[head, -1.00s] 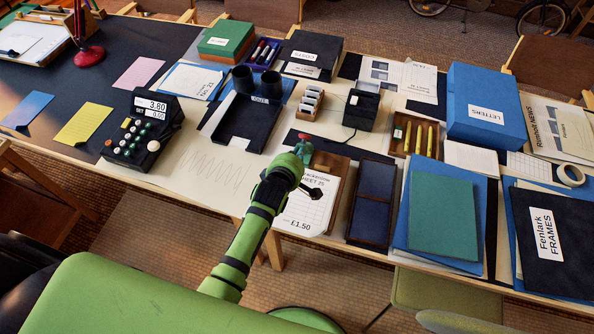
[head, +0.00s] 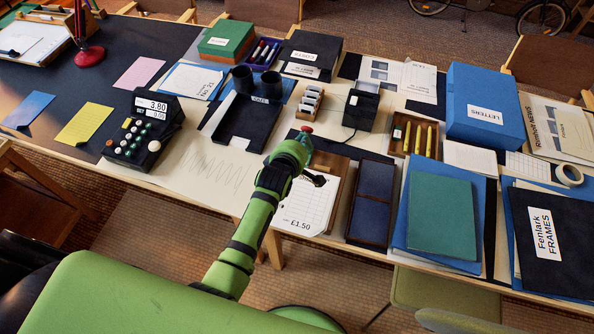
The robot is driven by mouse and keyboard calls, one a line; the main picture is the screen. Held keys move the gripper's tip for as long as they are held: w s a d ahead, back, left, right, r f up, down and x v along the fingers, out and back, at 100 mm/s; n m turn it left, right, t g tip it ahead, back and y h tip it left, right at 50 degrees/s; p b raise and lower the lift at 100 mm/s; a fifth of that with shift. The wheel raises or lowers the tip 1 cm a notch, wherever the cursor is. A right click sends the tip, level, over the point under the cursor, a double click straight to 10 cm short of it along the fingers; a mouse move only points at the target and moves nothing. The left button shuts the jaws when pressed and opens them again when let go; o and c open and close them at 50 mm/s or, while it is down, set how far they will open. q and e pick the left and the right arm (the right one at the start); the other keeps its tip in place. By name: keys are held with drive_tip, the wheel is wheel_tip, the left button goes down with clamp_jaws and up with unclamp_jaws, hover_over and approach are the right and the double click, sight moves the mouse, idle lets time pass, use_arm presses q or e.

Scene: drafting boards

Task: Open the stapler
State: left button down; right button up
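I cannot make out a stapler for certain; it may be hidden behind my green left arm. My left gripper (head: 315,180) is a small dark shape at the end of that arm, over the pad of squared paper marked £1.50 (head: 298,212). It is too small and too turned away to show whether its fingers are open or hold anything. A small red piece (head: 306,130) shows just beyond the wrist; I cannot tell what it belongs to. My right gripper is not in view.
A black tray (head: 246,122), a black device with a cable (head: 361,108) and a wooden tray of yellow sticks (head: 398,128) stand behind.

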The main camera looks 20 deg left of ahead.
sight(304, 127)
use_arm(q)
drive_tip(key=shift+w+r, duration=0.15)
drive_tip(key=shift+w, duration=0.05)
drive_tip(key=shift+w+r, duration=0.3)
drive_tip(key=shift+w, duration=0.65)
drive_tip(key=shift+w+r+b, duration=0.2)
drive_tip(key=shift+w+b, duration=0.3)
drive_tip(key=shift+w, duration=0.45)
